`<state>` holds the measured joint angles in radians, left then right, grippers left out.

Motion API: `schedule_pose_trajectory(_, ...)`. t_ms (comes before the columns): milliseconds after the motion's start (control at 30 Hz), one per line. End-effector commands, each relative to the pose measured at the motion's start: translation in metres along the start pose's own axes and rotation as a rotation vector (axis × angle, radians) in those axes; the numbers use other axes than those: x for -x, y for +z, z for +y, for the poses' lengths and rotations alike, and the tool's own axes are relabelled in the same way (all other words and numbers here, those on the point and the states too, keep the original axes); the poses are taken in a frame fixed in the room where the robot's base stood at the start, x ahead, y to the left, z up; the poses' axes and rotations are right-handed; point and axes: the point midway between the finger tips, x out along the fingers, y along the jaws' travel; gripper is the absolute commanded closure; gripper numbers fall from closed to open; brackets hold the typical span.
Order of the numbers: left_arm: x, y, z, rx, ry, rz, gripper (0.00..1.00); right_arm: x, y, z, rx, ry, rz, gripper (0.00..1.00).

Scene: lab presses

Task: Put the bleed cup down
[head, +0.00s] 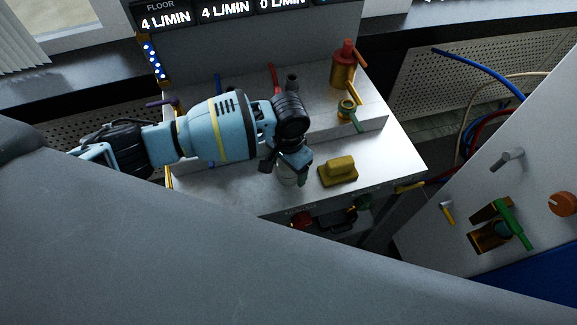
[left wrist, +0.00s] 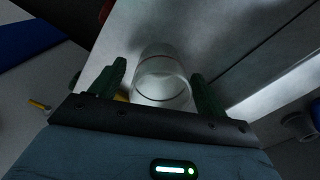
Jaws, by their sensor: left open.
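The bleed cup (left wrist: 162,80) is a clear, pale cup that shows between my left gripper's two green fingers in the left wrist view. In the head view the cup (head: 287,179) is partly hidden beneath the gripper and appears to stand on the metal bench top (head: 235,190). My left gripper (head: 300,175) is open, with one finger on each side of the cup. In the left wrist view the gripper (left wrist: 161,84) shows a gap beside the cup on the right; contact on the left is unclear. My right gripper is not in view.
A yellow block (head: 338,170) sits just right of the cup. A raised step behind carries a brass-and-red fitting (head: 343,65) and a green-handled valve (head: 347,109). A panel with valves (head: 497,225) stands at right. Bare bench lies left of the cup.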

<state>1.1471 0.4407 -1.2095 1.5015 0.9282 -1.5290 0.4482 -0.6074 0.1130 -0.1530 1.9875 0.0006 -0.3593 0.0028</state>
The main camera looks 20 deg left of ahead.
Motion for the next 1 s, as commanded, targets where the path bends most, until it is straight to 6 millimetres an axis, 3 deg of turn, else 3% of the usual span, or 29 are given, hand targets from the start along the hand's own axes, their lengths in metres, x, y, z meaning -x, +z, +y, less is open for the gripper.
schedule_pose_trajectory(533, 0.1, -0.001, 0.0, 0.0, -0.001, 0.006, 0.25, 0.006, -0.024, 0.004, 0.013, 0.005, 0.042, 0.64)
schedule_pose_trajectory(733, 0.116, -0.001, 0.0, 0.0, -0.001, 0.002, 0.25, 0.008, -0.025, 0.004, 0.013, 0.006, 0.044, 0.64)
schedule_pose_trajectory(1000, 0.116, 0.0, 0.001, -0.001, 0.003, 0.001, 0.21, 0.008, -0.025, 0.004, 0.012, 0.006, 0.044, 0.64)
